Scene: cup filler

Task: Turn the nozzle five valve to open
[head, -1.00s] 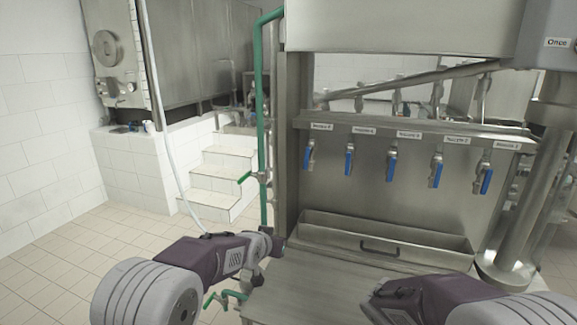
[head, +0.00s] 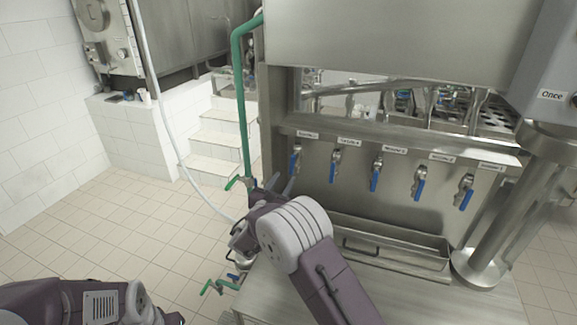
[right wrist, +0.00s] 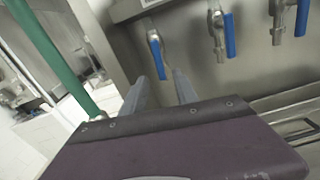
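A row of several nozzle valves with blue handles hangs on the steel filler panel. The leftmost valve (head: 296,160), which I take for nozzle five though its label is hard to read, has its blue handle pointing down. It also shows in the right wrist view (right wrist: 156,50). My right gripper (head: 281,183) is open and empty just below and in front of this valve. In the right wrist view, its two fingers (right wrist: 159,84) lie either side of the handle's lower end, apparently short of it. My left gripper (head: 172,318) is at the bottom left, its fingers cut off.
A green pipe (head: 241,105) with a green lever (head: 233,182) stands left of my right gripper. A steel trough (head: 385,245) lies below the nozzles. The neighbouring valve (head: 334,167) hangs close on the right. Tiled floor (head: 110,235) is free at left.

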